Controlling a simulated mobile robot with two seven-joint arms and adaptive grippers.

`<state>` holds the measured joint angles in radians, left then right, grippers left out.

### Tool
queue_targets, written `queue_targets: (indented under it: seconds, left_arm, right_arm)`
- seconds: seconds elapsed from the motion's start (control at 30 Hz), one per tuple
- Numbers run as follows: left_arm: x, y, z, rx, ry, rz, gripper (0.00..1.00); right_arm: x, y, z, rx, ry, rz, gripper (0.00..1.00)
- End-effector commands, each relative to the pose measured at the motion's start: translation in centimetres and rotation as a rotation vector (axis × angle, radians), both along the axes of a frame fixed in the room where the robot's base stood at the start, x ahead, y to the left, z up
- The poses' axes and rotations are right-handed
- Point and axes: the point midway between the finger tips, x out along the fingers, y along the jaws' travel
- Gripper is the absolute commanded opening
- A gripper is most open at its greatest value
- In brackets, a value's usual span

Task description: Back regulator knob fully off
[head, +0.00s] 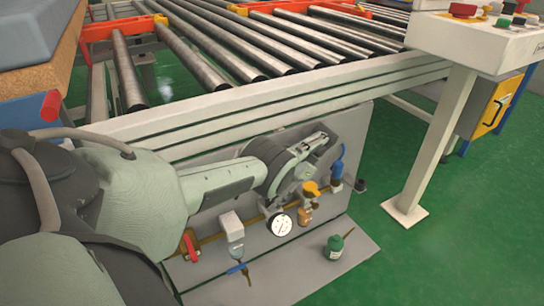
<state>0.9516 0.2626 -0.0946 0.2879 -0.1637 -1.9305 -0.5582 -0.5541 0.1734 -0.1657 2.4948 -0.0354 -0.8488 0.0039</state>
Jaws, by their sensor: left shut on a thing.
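The air panel (335,130) hangs under the conveyor frame and carries a line of air fittings. A round white pressure gauge (281,225) faces me near its middle. My left gripper (284,190) reaches in from the left, just above the gauge, and is shut. The regulator knob is hidden behind its fingers, so I cannot see the grip itself. A yellow-topped unit with an amber bowl (305,216) stands close to the right of the gripper. My right gripper is out of view.
A green bottle (334,246) stands on the ledge (352,262) below the fittings. A blue-handled fitting (337,174) is at right, a red-handled valve (189,245) at left. The roller conveyor (265,45) is above. A control pedestal (440,150) stands at right on open green floor.

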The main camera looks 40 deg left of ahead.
Motion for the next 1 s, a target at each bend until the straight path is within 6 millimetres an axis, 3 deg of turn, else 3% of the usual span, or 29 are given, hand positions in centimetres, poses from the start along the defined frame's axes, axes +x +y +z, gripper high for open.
queue_targets:
  seconds: [0.1, 0.13, 0.3, 0.53, 0.67, 1.0]
  left_arm:
    - [-0.3, 0.0, -0.2, -0.002, 0.007, 0.002, 0.06]
    - [-0.3, 0.0, -0.2, -0.001, 0.007, 0.001, 0.38]
    - [-0.2, 0.0, -0.1, -0.001, 0.004, 0.001, 0.56]
    - [-0.1, 0.0, 0.0, 0.001, 0.002, -0.004, 0.56]
    - [-0.1, 0.0, 0.4, 0.001, 0.003, -0.045, 0.56]
    - [-0.3, -0.1, 0.9, 0.002, 0.004, -0.430, 0.56]
  right_arm:
    - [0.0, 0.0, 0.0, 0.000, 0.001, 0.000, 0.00]
    - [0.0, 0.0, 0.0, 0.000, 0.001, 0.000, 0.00]
    - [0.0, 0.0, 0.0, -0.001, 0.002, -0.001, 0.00]
    - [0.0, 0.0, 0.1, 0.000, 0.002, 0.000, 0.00]
    - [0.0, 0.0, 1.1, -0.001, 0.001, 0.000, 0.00]
    - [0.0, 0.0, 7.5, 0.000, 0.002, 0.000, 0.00]
